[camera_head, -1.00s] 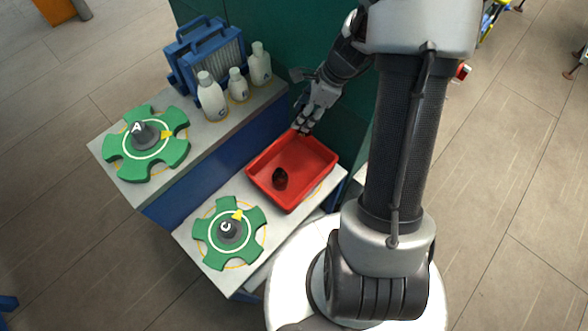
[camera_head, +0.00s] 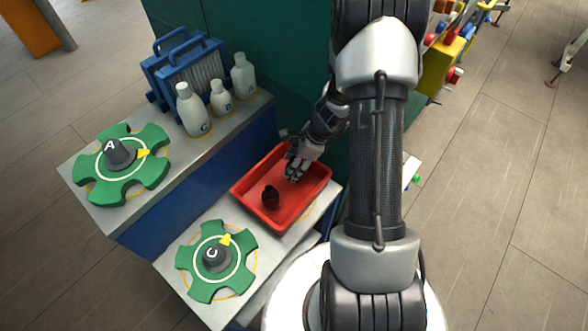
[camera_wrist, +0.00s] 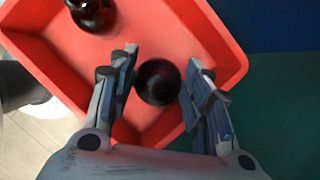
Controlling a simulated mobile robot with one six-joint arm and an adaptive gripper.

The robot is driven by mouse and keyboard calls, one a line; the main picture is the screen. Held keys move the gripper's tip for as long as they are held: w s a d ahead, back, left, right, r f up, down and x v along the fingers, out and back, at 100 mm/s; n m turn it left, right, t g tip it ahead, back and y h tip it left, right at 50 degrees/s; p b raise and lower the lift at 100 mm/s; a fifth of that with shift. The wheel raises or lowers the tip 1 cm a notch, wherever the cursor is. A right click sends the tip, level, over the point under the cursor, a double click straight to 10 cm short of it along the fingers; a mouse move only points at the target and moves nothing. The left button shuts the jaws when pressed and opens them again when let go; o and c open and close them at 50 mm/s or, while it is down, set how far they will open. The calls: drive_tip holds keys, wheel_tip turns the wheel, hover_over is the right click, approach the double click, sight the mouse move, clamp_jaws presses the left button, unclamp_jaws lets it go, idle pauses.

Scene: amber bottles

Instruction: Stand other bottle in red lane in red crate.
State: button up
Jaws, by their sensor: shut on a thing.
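The red crate (camera_head: 318,190) sits on the lower grey shelf; its red wall also shows in the wrist view (camera_wrist: 232,45). One dark amber bottle (camera_head: 270,195) stands in the crate, and it shows at the upper left of the wrist view (camera_wrist: 92,12). My gripper (camera_head: 292,174) reaches down over the crate's far part. In the wrist view my gripper (camera_wrist: 165,75) is shut on a second dark bottle (camera_wrist: 157,82), seen from above between the fingers. The head view hides this bottle. I cannot tell whether its base touches the crate floor. No separate lanes are distinguishable.
A green knob marked C (camera_head: 212,258) is beside the crate on the lower shelf. On the higher shelf are a green knob marked A (camera_head: 120,160), several white bottles (camera_head: 194,112) and a blue rack (camera_head: 190,68). A green wall (camera_head: 290,60) stands behind.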

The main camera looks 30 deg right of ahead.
drive_tip(key=shift+f, duration=1.05)
drive_tip(key=shift+b, duration=0.3)
drive_tip(key=shift+f, duration=0.25)
drive_tip(key=o, duration=1.1)
drive_tip(key=shift+r, duration=0.1)
